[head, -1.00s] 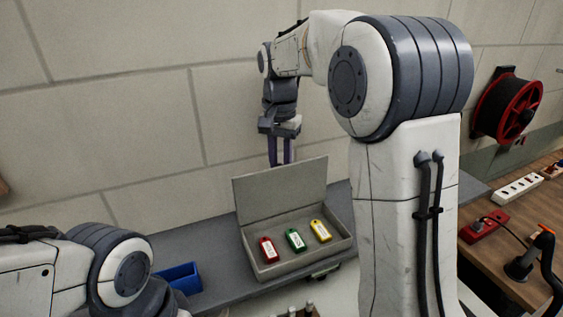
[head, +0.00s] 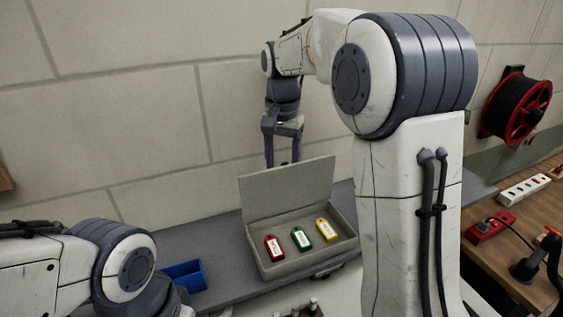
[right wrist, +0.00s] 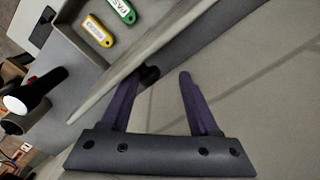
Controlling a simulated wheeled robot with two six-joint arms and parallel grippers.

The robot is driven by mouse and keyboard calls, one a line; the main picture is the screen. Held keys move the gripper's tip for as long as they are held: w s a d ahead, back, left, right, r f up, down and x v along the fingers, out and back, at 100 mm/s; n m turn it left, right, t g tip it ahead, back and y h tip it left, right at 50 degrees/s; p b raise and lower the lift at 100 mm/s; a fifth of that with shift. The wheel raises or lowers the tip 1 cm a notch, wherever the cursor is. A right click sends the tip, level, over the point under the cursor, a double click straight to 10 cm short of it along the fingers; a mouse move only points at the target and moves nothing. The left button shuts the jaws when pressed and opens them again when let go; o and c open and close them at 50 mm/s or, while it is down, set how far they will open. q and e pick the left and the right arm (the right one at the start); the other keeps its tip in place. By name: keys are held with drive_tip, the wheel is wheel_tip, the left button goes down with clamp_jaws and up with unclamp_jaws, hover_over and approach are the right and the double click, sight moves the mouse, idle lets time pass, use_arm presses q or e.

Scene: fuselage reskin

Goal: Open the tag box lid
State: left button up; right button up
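The grey tag box (head: 312,262) stands on the grey shelf with its lid (head: 290,188) raised, leaning back toward the wall. Inside lie a red tag (head: 274,248), a green tag (head: 301,239) and a yellow tag (head: 326,230). My right gripper (head: 283,162) is behind and above the lid's top edge, its purple fingers apart. In the right wrist view the open gripper (right wrist: 154,85) has nothing visibly held between its fingers, and the lid's edge (right wrist: 120,75) runs close by the left finger. I cannot tell if they touch. My left gripper is out of view.
A blue bin (head: 184,275) sits on the shelf (head: 222,268) left of the box. The wall (head: 150,100) is close behind. At right a wooden bench holds a white power strip (head: 524,189) and a red block (head: 488,227); a red cable reel (head: 517,108) hangs above.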

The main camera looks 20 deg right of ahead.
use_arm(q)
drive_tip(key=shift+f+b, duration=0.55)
use_arm(e)
wheel_tip(320, 180, up, 10)
drive_tip(key=shift+r, duration=0.2)
